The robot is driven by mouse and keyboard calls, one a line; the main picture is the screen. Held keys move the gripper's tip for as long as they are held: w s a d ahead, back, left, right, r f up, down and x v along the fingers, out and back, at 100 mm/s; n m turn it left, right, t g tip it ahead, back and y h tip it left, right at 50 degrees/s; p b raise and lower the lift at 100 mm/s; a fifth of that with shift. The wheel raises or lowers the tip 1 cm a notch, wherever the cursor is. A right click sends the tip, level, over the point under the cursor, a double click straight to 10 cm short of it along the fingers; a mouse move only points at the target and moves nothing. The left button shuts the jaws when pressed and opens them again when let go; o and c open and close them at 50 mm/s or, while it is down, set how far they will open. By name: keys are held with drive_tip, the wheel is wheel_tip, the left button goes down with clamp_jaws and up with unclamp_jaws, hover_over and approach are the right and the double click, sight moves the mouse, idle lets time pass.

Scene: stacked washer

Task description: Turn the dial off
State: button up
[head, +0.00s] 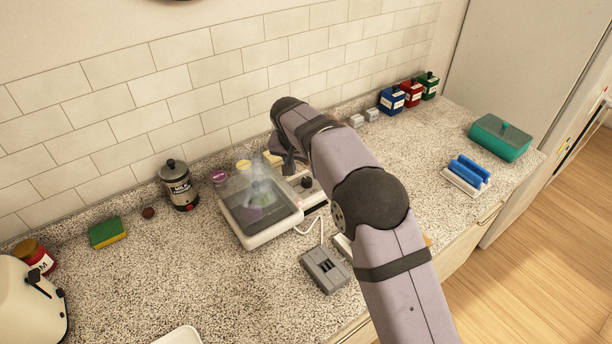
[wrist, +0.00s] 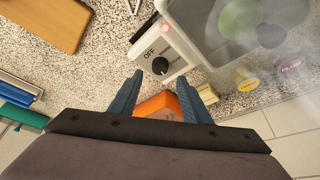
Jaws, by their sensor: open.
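The dial (wrist: 160,66) is a small round black knob on the white control panel (wrist: 178,57) of the appliance with a clear lid (head: 262,200). The word OFF is printed beside it, and a small pinkish light shows on the panel. In the head view the dial (head: 307,182) sits at the appliance's right side, close to my arm. My gripper (wrist: 160,77) is open, its two blue fingers pointing toward the dial, one to each side in the wrist view. I see no contact. The dial's pointing direction is too small to read. In the head view my arm partly hides the panel.
An orange block (wrist: 158,104) shows between my fingers, nearer the wall. A grey socket box (head: 325,268) with a cable lies in front.

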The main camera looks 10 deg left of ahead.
sight(307, 180)
drive_tip(key=shift+p+x, duration=1.05)
drive_tip(key=shift+x, duration=1.8)
drive_tip(key=c, duration=1)
